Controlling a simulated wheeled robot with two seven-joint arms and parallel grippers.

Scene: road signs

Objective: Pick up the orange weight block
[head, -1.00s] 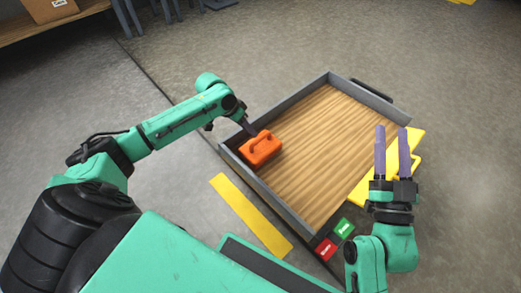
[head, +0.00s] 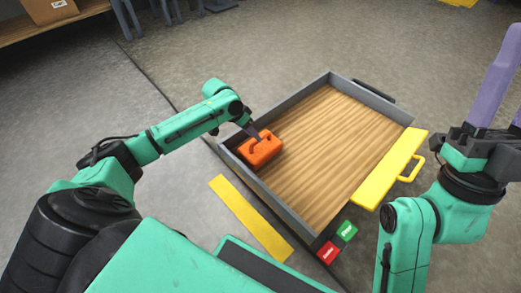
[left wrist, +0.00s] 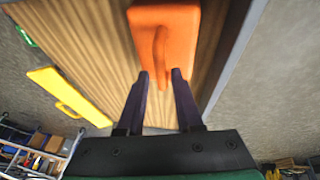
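The orange weight block (head: 264,151) lies at the left end inside a grey-walled tray (head: 293,225) with a wood floor. Its raised handle shows in the left wrist view, where the block (left wrist: 165,20) is at the top centre. My left gripper (head: 256,138) is at the block's handle. In the left wrist view its dark fingers (left wrist: 160,76) stand apart, one on each side of the handle's near end, with gaps visible. My right gripper (head: 510,105) is at the right edge of the head view, fingers pointing up, apart and empty, partly cut off.
A yellow panel with a handle (head: 392,168) lies along the tray's right side. A red block (head: 327,252) and a green block (head: 347,231) are at its front corner. A yellow floor strip (head: 250,217) lies to the left. A cardboard box (head: 50,9) stands far left.

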